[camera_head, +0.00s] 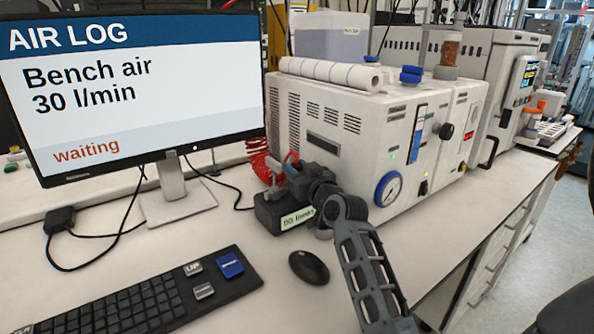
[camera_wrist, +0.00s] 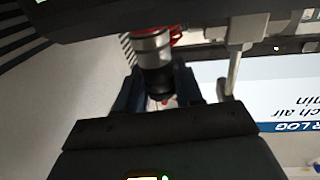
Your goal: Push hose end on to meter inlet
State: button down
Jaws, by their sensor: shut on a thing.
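The red coiled hose (camera_head: 262,162) hangs behind the meter, and a bit of red shows beside the fitting in the wrist view (camera_wrist: 174,34). My arm hides part of the meter. The meter inlet is not clearly visible, and I cannot tell whether the hose end touches it.
The white instrument (camera_head: 385,140) with a gauge stands close on the right. The monitor (camera_head: 130,80) at left reads "30 l/min" and "waiting". A metal post with a lever (camera_wrist: 240,40) stands beside my gripper. A mouse (camera_head: 309,267) and keyboard (camera_head: 130,295) lie in front.

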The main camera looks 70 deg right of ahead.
jog(key=shift+f+b, duration=0.3)
jog(key=shift+f, duration=0.25)
jog(key=c, duration=1.1)
grip_release()
jog(key=o, duration=0.4)
jog(key=shift+r, duration=0.2)
jog(key=o, duration=0.5)
jog(key=shift+o, duration=0.2)
jog(key=shift+r, duration=0.1)
jog(key=shift+r, duration=0.1)
